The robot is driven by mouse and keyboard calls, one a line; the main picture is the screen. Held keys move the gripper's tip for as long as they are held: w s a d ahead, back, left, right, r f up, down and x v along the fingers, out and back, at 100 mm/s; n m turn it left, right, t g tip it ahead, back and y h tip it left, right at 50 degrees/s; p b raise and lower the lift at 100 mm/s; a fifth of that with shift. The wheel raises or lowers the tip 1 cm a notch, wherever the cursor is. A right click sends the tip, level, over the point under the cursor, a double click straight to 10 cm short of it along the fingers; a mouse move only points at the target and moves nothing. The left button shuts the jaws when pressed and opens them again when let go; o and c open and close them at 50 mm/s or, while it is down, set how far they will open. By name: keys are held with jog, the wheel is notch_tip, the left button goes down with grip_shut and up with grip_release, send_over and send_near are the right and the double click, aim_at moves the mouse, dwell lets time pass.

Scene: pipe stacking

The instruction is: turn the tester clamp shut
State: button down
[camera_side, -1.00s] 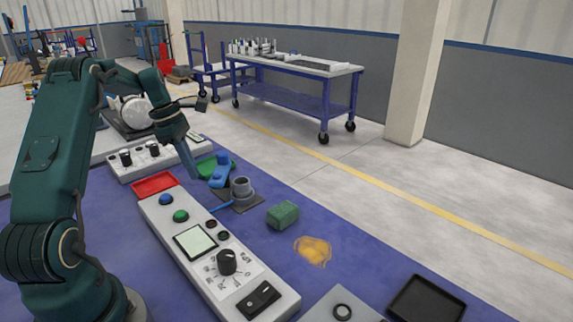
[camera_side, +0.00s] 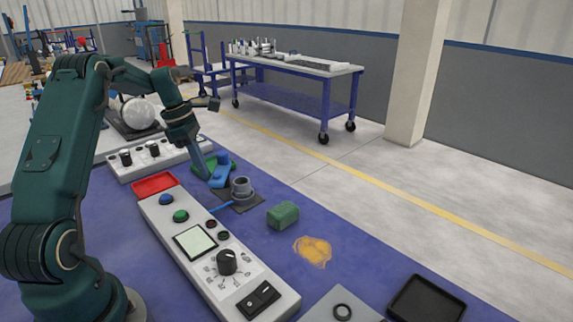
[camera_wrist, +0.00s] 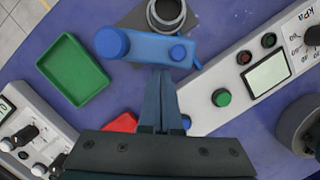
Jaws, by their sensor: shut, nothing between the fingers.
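The tester has a dark square base plate (camera_side: 251,205) with a grey round pipe socket (camera_side: 241,187) on it. A blue clamp piece (camera_side: 221,172) stands beside the socket; in the wrist view it is a blue bar (camera_wrist: 148,47) with a large and a small round knob, lying next to the grey ring (camera_wrist: 167,12). A thin blue handle (camera_side: 221,206) sticks out toward the control panel. My gripper (camera_side: 207,178) is shut and empty, pointing down close to the blue piece. In the wrist view its fingertips (camera_wrist: 161,73) are at the bar's near edge; whether they touch is unclear.
A green tray (camera_wrist: 75,70) lies beside the blue bar. A red tray (camera_side: 153,183) and a long control panel (camera_side: 215,258) with buttons, screen and dial stand near my arm. A green block (camera_side: 283,215) and a yellow patch (camera_side: 312,250) lie on the blue mat.

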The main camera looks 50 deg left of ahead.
aim_at(219, 174)
jog(key=shift+w+d+n, duration=0.1)
jog(key=shift+d+n, duration=0.15)
jog(key=shift+n, duration=0.15)
jog(key=shift+w+d+n, duration=0.15)
jog(key=shift+d+n, duration=0.35)
jog(key=shift+n, duration=0.4)
jog(key=shift+w+d+n+t+y, duration=0.35)
jog(key=shift+d+n+y, duration=0.2)
jog(key=shift+n, duration=0.55)
jog(key=shift+w+d+n+y, duration=0.15)
jog(key=shift+w+d+n, duration=0.1)
jog(key=shift+n, duration=0.3)
jog(key=shift+w+d+n+y, duration=0.1)
jog(key=shift+w+d+n, duration=0.1)
jog(key=shift+n, duration=0.35)
jog(key=shift+w+d, duration=0.25)
jog(key=shift+w, duration=0.05)
